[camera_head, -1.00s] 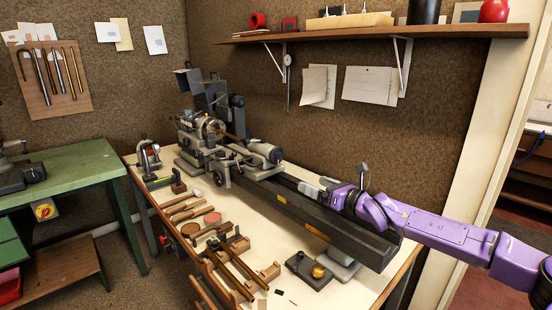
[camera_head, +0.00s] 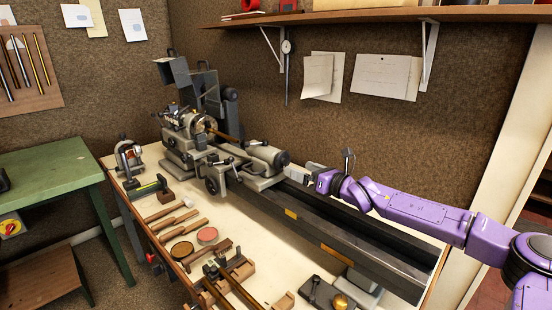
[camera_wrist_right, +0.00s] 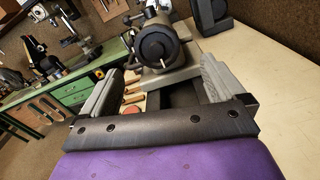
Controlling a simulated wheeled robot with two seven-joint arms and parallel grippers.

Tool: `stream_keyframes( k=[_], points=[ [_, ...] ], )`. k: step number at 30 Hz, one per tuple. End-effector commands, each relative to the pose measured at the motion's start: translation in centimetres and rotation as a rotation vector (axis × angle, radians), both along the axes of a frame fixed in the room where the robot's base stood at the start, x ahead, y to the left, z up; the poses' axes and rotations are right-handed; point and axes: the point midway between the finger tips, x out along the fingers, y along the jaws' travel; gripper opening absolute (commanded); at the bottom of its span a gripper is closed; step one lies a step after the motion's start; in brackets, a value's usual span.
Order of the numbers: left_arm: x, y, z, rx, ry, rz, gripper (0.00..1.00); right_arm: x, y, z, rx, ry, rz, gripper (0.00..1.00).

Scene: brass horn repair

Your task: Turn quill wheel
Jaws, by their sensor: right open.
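The quill wheel (camera_wrist_right: 157,47) is a dark round handwheel with a small pale handle, on the near end of the grey tailstock (camera_head: 258,157) of the lathe. In the head view the wheel (camera_head: 281,160) shows edge-on at the tailstock's right end. My right gripper (camera_head: 289,172) is open and empty just right of the wheel, in line with it. In the right wrist view its two grey fingers (camera_wrist_right: 160,68) stand wide apart, with the wheel beyond and between them; they look apart from it. My left gripper is out of view.
The dark lathe bed (camera_head: 335,240) runs below my right arm. Files, round tins (camera_head: 207,236) and wooden racks lie on the bench in front. The wall shelf (camera_head: 390,16) hangs above. A green table (camera_head: 50,170) stands at left.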

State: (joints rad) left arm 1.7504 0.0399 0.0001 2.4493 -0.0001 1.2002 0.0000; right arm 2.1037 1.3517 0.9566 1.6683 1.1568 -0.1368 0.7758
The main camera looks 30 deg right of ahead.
Motion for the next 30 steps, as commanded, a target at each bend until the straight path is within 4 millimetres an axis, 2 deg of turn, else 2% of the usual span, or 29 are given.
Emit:
stream_keyframes(
  k=[3, 12, 16, 24, 29, 30],
  points=[
    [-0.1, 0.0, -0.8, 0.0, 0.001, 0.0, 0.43, 1.8, 0.6, -0.5, 0.0, 0.003, -0.002, 0.96],
    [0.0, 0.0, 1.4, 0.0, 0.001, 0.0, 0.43, 7.8, 2.4, 0.2, -0.002, 0.002, -0.006, 0.96],
    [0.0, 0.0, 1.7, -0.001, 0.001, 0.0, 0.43, 8.9, 2.9, 0.0, 0.002, 0.002, -0.005, 0.96],
    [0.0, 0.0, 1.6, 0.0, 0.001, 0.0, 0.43, 9.1, 3.0, -0.1, 0.001, -0.001, -0.003, 0.96],
    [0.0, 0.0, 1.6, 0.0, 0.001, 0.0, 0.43, 9.1, 3.0, -0.2, 0.001, 0.0, -0.003, 0.44],
    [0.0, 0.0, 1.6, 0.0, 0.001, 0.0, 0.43, 9.1, 3.0, -0.1, 0.001, 0.0, -0.003, 0.44]
  ],
)
